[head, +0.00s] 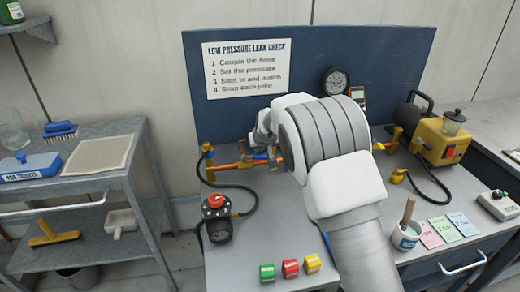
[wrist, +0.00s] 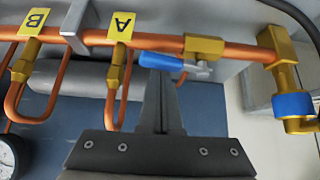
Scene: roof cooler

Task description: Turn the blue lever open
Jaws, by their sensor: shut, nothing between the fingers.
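The blue lever (wrist: 162,61) shows in the wrist view on a brass valve (wrist: 204,47) in a copper pipe (wrist: 240,50). The lever lies nearly along the pipe. My gripper (wrist: 158,76) is shut with nothing between its fingers. Its fingertips are right at the lever's free end in the picture; I cannot tell whether they touch it. In the head view a small blue piece, seemingly the lever (head: 259,156), shows beside the copper pipe (head: 228,166). My arm hides my fingers and much of the pipework there.
Yellow tags A (wrist: 123,28) and B (wrist: 35,21) hang on copper branches beside the valve. A blue collar (wrist: 293,105) sits on the pipe's brass end. A gauge (head: 336,81) is on the back panel. A regulator (head: 216,207) and coloured blocks (head: 290,268) stand on the bench.

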